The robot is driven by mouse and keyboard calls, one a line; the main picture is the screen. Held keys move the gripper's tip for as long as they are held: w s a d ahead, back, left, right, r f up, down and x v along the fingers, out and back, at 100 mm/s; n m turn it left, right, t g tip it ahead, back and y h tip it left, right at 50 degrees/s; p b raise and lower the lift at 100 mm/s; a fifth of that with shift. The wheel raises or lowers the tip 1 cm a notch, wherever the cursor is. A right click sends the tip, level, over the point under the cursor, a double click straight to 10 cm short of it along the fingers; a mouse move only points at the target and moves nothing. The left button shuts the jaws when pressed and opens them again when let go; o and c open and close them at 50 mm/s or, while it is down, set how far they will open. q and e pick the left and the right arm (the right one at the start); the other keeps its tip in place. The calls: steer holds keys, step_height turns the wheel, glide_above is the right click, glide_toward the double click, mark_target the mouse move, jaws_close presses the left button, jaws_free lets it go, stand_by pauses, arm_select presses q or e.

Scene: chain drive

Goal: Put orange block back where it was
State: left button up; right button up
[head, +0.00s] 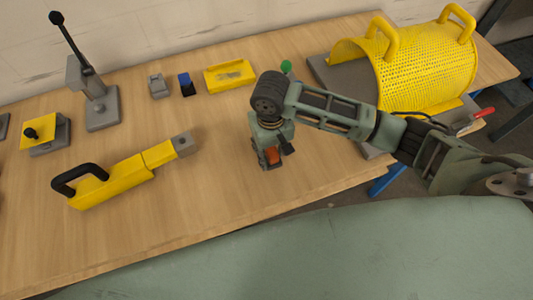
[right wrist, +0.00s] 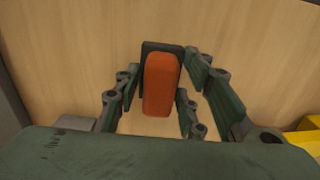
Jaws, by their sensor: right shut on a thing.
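The orange block (head: 272,155) shows low between the fingers of my right gripper (head: 271,150), over the front right part of the table (head: 215,165). In the right wrist view the orange block (right wrist: 160,85) stands between the two green fingers of the right gripper (right wrist: 159,98), which is shut on it. A dark rectangular piece (right wrist: 148,60) shows behind the block; I cannot tell whether it is part of it. Whether the block touches the table is hidden. My left gripper is not in view.
A perforated yellow guard (head: 425,75) stands right. The table between tool and gripper is clear.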

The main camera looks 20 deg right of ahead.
steer(key=shift+w+a+f, duration=0.3)
steer(key=shift+w+f, duration=0.05)
steer(key=shift+w, duration=0.2)
steer(key=shift+w+a+f, duration=0.15)
steer(key=shift+w+f, duration=0.1)
steer(key=shift+f, duration=0.1)
step_height(320, 180, down, 4)
steer(key=shift+r+p, duration=0.15)
steer(key=shift+p, duration=0.3)
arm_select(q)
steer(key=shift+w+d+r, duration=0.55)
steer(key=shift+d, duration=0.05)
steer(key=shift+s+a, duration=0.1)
arm_select(e)
steer(key=o, duration=1.4)
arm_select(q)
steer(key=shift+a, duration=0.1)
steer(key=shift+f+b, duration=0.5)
arm_select(e)
step_height(320, 180, up, 12)
steer(key=shift+a, duration=0.1)
